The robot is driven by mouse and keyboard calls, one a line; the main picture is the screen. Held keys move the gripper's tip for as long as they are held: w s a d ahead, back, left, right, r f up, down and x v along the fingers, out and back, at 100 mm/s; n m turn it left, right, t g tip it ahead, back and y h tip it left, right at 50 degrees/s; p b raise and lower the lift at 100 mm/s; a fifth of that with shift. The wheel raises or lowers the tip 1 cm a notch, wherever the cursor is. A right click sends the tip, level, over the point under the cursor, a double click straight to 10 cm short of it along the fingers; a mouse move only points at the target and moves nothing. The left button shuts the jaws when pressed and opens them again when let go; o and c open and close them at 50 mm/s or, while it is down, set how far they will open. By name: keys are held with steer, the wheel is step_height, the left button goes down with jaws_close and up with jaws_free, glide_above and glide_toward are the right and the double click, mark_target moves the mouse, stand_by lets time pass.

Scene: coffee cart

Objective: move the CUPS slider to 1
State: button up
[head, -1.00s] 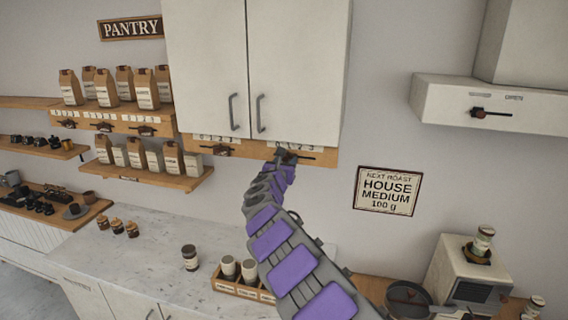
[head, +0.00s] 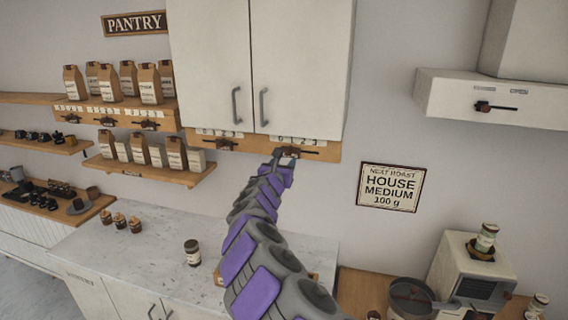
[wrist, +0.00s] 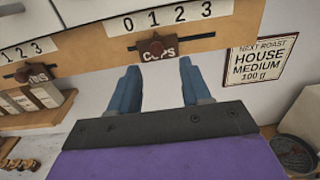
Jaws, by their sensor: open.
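The CUPS slider has a dark reddish-brown knob (wrist: 157,47) on a thin dark rail. It sits below the number strip (wrist: 168,16) reading 0, 1, 2, 3. The knob appears to be under the 1. In the head view the slider's rail (head: 316,153) shows on the wooden strip under the cabinet, with the knob partly covered by my gripper (head: 284,154). In the wrist view my gripper (wrist: 159,70) is open, its two blue fingers apart and just below the knob, one to each side. Nothing is between them. Contact with the knob cannot be told.
A similar slider (wrist: 35,73) is to the left on the same strip, its label partly cut. The white cabinet (head: 250,70) is directly above. A HOUSE MEDIUM sign (head: 391,187) hangs to the right. A dark jar (head: 192,252) stands on the marble counter below.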

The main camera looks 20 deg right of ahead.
steer(key=b+v, duration=0.2)
steer(key=v, duration=0.9)
steer(key=shift+s, duration=0.15)
